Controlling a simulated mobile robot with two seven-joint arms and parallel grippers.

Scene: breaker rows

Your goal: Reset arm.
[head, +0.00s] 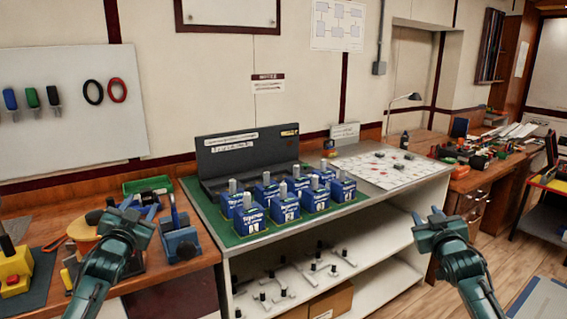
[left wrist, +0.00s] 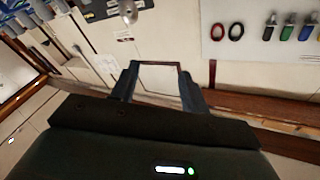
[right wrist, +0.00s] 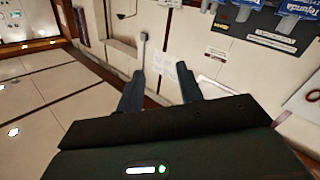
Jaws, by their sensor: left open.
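My left gripper (head: 130,208) is raised in front of the wooden bench at the left, short of the blue breaker units. In the left wrist view its two fingers (left wrist: 160,80) stand apart with nothing between them but the wall behind. My right gripper (head: 428,214) is raised in front of the right end of the grey bench. In the right wrist view its fingers (right wrist: 160,85) are apart and empty. Rows of blue breaker units (head: 283,211) with grey levers stand on a green mat (head: 232,236) between the two grippers. Neither gripper touches anything.
A dark case (head: 245,148) stands behind the units. A white sheet with small parts (head: 385,166) lies to their right. A blue clamp-like tool (head: 180,240) and a yellow device (head: 15,270) sit on the left bench. Parts stand on the lower shelf (head: 370,250). Floor at right is open.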

